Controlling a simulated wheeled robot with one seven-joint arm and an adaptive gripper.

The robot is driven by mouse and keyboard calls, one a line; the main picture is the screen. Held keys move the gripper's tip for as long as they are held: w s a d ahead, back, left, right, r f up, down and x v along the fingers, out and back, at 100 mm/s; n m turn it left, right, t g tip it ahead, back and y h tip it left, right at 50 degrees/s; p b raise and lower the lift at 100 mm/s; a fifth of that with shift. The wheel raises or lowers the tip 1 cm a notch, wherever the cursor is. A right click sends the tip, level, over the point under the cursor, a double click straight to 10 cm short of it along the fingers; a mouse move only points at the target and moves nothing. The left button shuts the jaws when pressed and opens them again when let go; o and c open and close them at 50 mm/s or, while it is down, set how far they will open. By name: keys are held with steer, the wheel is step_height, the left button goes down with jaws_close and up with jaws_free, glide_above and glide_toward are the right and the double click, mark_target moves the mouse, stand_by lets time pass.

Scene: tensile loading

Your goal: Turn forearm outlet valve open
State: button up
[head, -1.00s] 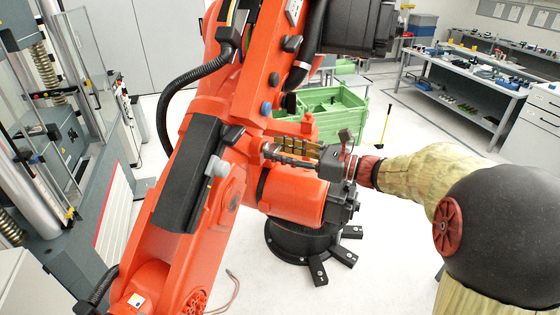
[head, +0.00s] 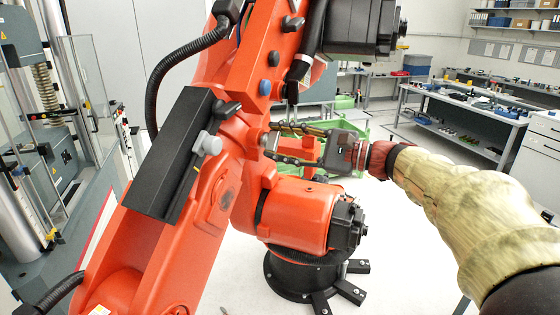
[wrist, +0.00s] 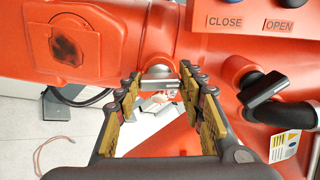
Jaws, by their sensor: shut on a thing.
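The big orange robot arm (head: 235,140) fills the middle of the head view. A short silver handle (wrist: 158,83), which looks like the valve's handle, sticks out from an orange joint in the wrist view. My gripper (wrist: 161,78) has its two yellow-padded fingers on either side of this handle, shut on it at the fingertips. In the head view my gripper (head: 270,141) reaches in from the right against the orange arm, one finger above the other. The handle is hard to make out there.
CLOSE (wrist: 225,21) and OPEN (wrist: 279,25) labels sit above my right finger in the wrist view, near a black lever (wrist: 266,91). A black box (head: 172,150) is on the orange arm. A green crate (head: 352,158) stands behind. Benches line the back right.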

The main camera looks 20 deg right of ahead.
steer(key=n+b, duration=0.6)
steer(key=b, duration=0.2)
steer(key=shift+f, duration=0.2)
stand_by(0.3)
steer(key=o, duration=1.1)
steer(key=shift+r, duration=0.1)
steer(key=shift+o, duration=0.4)
steer(key=v, duration=1.2)
